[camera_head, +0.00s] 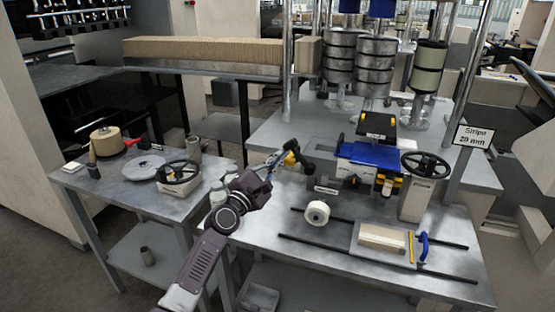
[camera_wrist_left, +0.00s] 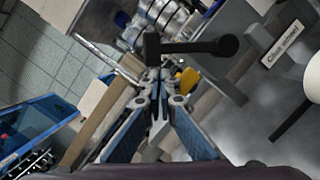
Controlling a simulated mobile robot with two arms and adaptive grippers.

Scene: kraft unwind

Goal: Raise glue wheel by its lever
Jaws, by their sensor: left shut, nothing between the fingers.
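The glue wheel's lever is a black bar with a rounded knob (camera_wrist_left: 226,46). In the wrist view it lies just beyond my fingertips, with a thicker black end near them. In the head view the black lever (camera_head: 305,163) is right beside my left gripper (camera_head: 284,160). My left gripper, also in the wrist view (camera_wrist_left: 158,84), is shut with nothing between its fingers. I cannot tell whether it touches the lever. A white roller (camera_head: 317,212) sits on the table below the lever.
A blue-topped unit (camera_head: 370,155) and a black handwheel (camera_head: 426,165) stand to the right. A side table (camera_head: 120,190) with another handwheel is at left. Bare table lies left of the roller.

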